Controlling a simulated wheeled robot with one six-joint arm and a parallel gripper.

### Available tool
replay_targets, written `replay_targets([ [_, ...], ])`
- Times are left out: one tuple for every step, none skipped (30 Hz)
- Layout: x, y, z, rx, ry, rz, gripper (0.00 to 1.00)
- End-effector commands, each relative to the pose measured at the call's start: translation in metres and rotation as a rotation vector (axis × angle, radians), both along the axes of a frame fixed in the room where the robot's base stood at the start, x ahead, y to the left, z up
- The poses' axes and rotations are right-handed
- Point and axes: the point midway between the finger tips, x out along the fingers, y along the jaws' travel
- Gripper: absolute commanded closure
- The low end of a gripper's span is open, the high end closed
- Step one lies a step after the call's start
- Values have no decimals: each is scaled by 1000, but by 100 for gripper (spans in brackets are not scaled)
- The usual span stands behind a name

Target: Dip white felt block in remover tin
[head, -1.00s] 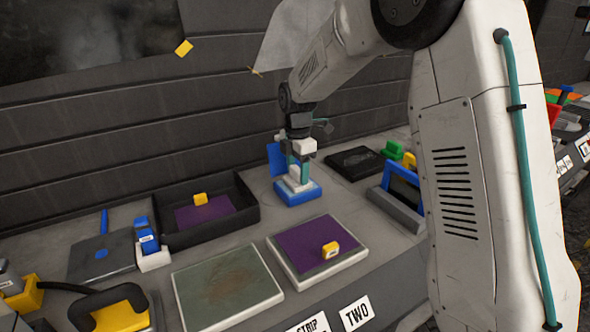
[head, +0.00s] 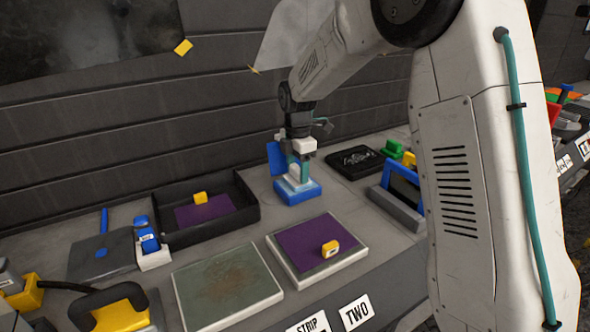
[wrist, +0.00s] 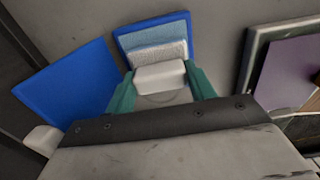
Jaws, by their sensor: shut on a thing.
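The remover tin (head: 298,197) is a low blue box on the counter. Its blue lid (head: 277,159) stands open at the left and also shows in the wrist view (wrist: 66,90). My gripper (wrist: 161,82) is shut on the white felt block (wrist: 160,76), with a teal finger on each side. The block's rough white pad shows over the tin's light-blue inside (wrist: 157,36). In the head view my gripper (head: 300,172) is right above the tin, pointing down. I cannot tell how deep the pad sits.
A black tray (head: 245,205) with a purple sheet and yellow block lies left. A dark flat tray (head: 354,162) and a blue-framed item (head: 400,187) stand right.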

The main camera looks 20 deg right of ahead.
Motion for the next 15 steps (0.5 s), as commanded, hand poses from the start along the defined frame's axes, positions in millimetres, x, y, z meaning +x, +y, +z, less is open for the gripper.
replay_targets([
  [0,0,1,0,1,0,64],
  [0,0,3,0,1,0,64],
  [0,0,6,0,1,0,64],
  [0,0,9,0,0,0,64],
  [0,0,12,0,0,0,64],
  [0,0,15,0,0,0,64],
  [0,0,18,0,-1,0,64],
  [0,0,20,0,-1,0,64],
  [0,0,23,0,0,0,64],
  [0,0,25,0,0,0,64],
  [0,0,28,0,0,0,64],
  [0,0,31,0,-1,0,64],
  [0,0,34,0,-1,0,64],
  [0,0,36,0,-1,0,64],
  [0,0,40,0,-1,0,64],
])
